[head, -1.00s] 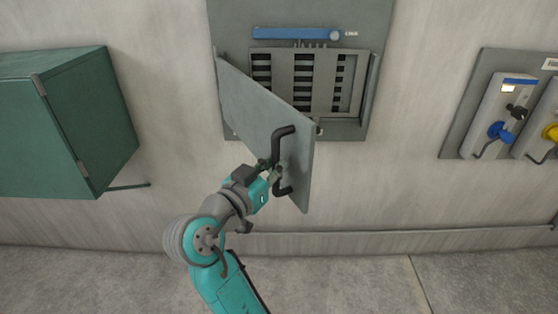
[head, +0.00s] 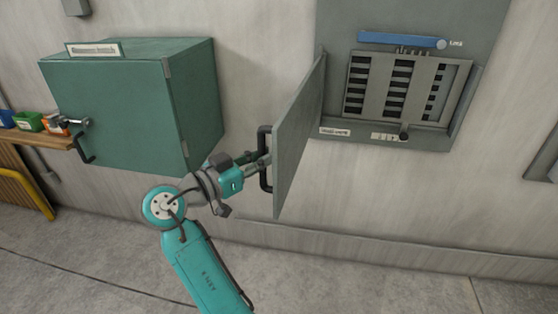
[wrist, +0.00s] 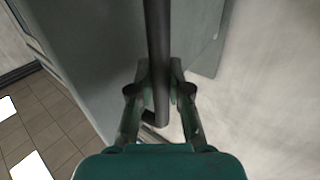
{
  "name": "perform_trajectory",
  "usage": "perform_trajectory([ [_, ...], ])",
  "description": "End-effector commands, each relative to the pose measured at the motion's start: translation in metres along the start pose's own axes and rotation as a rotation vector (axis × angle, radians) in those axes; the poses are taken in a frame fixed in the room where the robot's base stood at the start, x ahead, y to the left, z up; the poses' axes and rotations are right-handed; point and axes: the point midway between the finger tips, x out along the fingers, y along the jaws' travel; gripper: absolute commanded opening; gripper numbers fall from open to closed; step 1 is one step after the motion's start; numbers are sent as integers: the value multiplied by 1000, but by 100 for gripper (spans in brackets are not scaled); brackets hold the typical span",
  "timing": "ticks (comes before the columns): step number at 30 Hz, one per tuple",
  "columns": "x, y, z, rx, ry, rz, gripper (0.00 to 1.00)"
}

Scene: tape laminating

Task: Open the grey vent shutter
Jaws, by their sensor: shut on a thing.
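A grey hinged door (head: 300,130) stands swung out to the left from a grey wall panel (head: 345,20), roughly edge-on to the head camera. Its black bar handle (head: 264,178) is on the outer face; it also shows in the wrist view (wrist: 157,40). My gripper (head: 262,160) is shut on this handle, with a finger on each side of the bar in the wrist view (wrist: 160,90). Behind the door opening is a grey slatted vent plate (head: 418,90) with columns of dark slots. A small dark knob (head: 404,131) sits at its lower edge.
A blue lever (head: 400,40) is above the vent plate. A green cabinet (head: 120,110) with a handle juts from the wall left of the door, close to my arm. Small coloured bins (head: 28,121) stand on a bench at far left. The floor below is clear.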

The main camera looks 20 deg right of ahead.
Motion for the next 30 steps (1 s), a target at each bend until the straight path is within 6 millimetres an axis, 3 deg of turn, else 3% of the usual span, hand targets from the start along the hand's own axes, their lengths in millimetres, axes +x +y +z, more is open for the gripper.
perform_trajectory([
  [15,-3,-8,0,-1,0,-1,0],
  [16,-3,-8,0,-1,0,-1,20],
  [19,-3,-7,0,0,0,-1,43],
  [30,-6,-8,0,0,0,-2,43],
])
